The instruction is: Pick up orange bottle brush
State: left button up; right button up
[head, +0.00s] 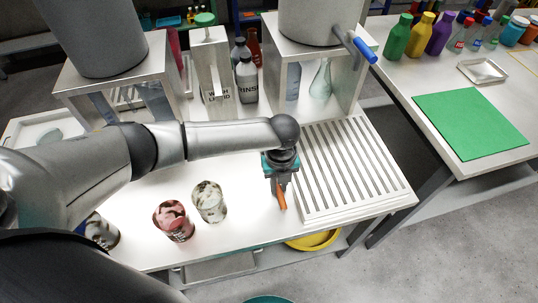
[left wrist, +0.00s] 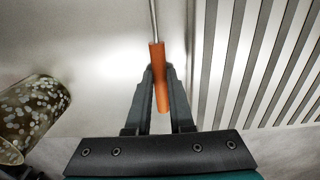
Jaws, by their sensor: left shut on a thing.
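The orange bottle brush shows its orange handle (head: 279,197) just under my left gripper (head: 281,184) in the head view. In the left wrist view the orange handle (left wrist: 158,80) lies between the fingers of my left gripper (left wrist: 160,72), which are closed on it. A thin metal rod runs up from the handle and out of the top of that view, so the brush head is hidden. The gripper points down at the white table (head: 245,225), left of the slatted rack. My right gripper is not in view.
A slatted drying rack (head: 345,165) lies right of the gripper. A speckled beaker (head: 210,202) and a red-stained beaker (head: 173,222) stand to the left. Wash and rinse bottles (head: 246,80) stand behind. A side table with a green mat (head: 470,123) is at right.

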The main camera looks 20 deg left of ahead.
pick_arm(q)
grip_shut()
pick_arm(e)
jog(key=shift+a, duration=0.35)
pick_arm(q)
jog(key=shift+r, duration=0.15)
